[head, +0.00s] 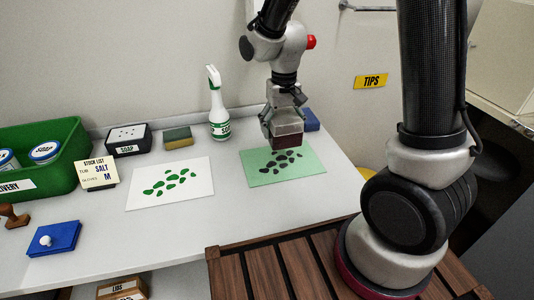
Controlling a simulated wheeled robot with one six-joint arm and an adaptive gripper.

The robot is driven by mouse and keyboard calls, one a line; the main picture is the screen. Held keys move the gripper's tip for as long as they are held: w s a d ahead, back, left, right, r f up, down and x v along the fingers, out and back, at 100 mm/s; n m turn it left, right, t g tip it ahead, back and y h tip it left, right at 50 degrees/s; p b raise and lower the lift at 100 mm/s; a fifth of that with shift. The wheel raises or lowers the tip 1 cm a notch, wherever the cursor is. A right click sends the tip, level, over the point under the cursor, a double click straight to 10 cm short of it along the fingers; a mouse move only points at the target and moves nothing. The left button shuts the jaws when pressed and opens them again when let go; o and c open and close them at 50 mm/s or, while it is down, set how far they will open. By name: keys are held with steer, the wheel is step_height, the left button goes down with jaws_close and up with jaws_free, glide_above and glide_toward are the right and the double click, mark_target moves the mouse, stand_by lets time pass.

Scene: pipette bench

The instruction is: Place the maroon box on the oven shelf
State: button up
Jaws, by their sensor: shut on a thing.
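The maroon box (288,141) is in my gripper (283,127), in the head view right of centre. My gripper points down and is shut on the box. The box shows below the fingers, in front of the green sheet with dark leaf shapes (312,168). I cannot tell whether it touches the sheet or the bench. I cannot make out an oven shelf in this view.
The white bench (225,170) carries a spray bottle (218,112), a sponge (178,138), a black soap box (128,140), a blue block (310,119) and a white leaf-print sheet (150,199). A green bin (70,150) stands left. A cream cabinet (506,60) is far right.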

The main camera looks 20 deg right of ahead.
mark_target(281, 161)
step_height(281, 161, down, 9)
steer(key=shift+s+d+f, duration=0.1)
stand_by(0.3)
steer(key=o, duration=0.6)
steer(key=shift+f, duration=0.15)
steer(key=o, duration=0.5)
